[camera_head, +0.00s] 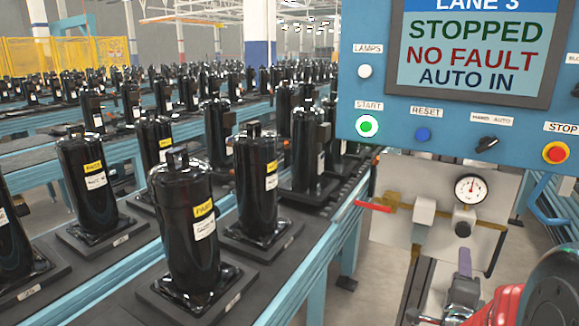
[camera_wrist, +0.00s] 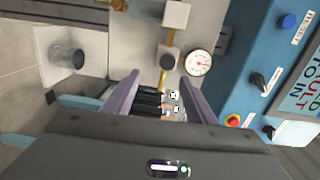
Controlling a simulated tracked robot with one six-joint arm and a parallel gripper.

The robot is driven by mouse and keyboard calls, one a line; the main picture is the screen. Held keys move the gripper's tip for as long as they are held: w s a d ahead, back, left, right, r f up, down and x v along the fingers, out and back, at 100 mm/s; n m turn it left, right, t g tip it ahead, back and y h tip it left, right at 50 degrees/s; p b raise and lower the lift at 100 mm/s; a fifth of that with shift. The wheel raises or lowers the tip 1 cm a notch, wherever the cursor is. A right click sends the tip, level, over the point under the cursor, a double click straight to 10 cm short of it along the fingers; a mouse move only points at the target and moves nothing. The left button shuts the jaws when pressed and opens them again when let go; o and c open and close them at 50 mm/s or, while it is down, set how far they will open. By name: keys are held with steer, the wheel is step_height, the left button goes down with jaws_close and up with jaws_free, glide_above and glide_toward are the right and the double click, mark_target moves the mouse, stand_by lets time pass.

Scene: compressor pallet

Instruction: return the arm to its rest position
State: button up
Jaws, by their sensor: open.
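My gripper (camera_head: 464,268) shows at the lower right of the head view, below the pressure gauge, with my red arm beside it. One purple finger stands out there; the other is hard to make out. In the wrist view my gripper (camera_wrist: 158,95) shows two purple fingers spread well apart. Nothing is held between them. Dark cylinders show far behind the gap.
The blue control panel (camera_head: 349,83) hangs at the upper right; its screen (camera_head: 474,50) reads stopped, no fault. A gauge (camera_head: 471,189) and a red-handled valve (camera_head: 372,206) sit below. Black compressors (camera_head: 190,235) on pallets fill the conveyors at left.

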step_height(320, 180, down, 10)
steer(key=s+a+n+g+y, duration=0.2)
steer(key=a+n+g+y, duration=0.15)
steer(key=n, duration=0.25)
steer(key=s+a+f+n+g+y, duration=0.3)
steer(key=s+a+n+g, duration=0.1)
steer(key=a+n, duration=0.2)
steer(key=s+a+r+n+y, duration=0.2)
steer(key=s+a+r+n, duration=0.4)
steer(key=a, duration=0.4)
steer(key=s+a+r+n+g+y, duration=0.1)
steer(key=s+a+r+n, duration=0.5)
steer(key=a, duration=0.4)
steer(key=shift+s+r+n+y, duration=0.35)
steer(key=shift+s+r, duration=0.1)
steer(key=shift+r, duration=0.2)
